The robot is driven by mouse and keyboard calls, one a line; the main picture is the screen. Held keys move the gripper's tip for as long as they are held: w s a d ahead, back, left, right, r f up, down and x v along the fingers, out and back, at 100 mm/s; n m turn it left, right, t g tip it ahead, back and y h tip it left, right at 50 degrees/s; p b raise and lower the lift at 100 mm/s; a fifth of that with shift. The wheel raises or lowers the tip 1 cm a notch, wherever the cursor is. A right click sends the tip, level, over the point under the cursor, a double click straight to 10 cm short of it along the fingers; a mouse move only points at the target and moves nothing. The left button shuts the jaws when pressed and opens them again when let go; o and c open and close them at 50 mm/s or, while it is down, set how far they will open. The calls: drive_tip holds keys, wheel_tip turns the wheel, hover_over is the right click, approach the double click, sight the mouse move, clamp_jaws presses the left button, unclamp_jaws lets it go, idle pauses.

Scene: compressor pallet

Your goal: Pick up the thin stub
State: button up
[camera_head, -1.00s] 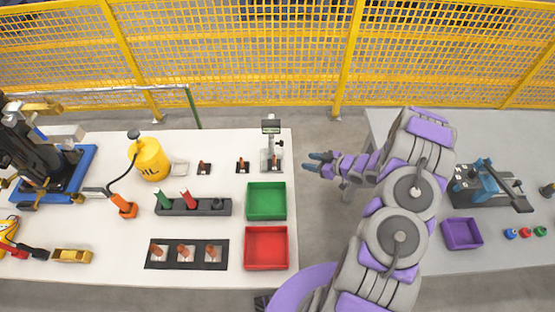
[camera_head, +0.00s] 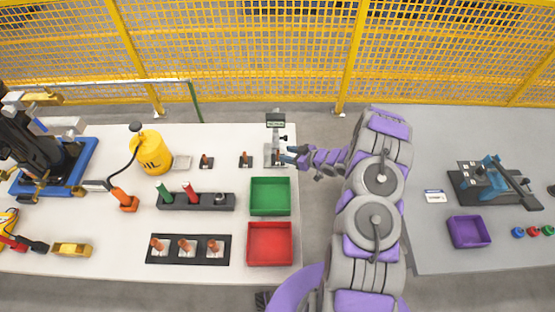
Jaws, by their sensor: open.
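Several copper-coloured stubs stand upright on the white table. One stub (camera_head: 205,160) and another stub (camera_head: 245,158) stand on small black bases at the back. A third back stub, largely hidden, is on the plate of the grey gauge stand (camera_head: 276,125). Three more, including the left stub (camera_head: 157,245), stand on white squares in a black tray (camera_head: 188,261) at the front. I cannot tell by size which is the thin one. My gripper (camera_head: 286,154) is open, its blue fingertips at the gauge stand's plate, close to the stub there; contact cannot be told.
A green bin (camera_head: 270,197) and a red bin (camera_head: 270,244) stand just in front of the gauge stand. A black holder (camera_head: 196,202) with green and red handles is left of them. A yellow canister (camera_head: 152,154) stands further left. A purple bin (camera_head: 468,232) is on the right grey table.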

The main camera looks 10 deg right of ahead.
sight(278, 151)
drive_tip(key=shift+a+b+x, duration=0.25)
drive_tip(key=shift+b+x, duration=0.55)
drive_tip(key=shift+x, duration=1.9)
drive_tip(key=shift+s+r, duration=0.1)
drive_tip(key=shift+r, duration=0.1)
clamp_jaws()
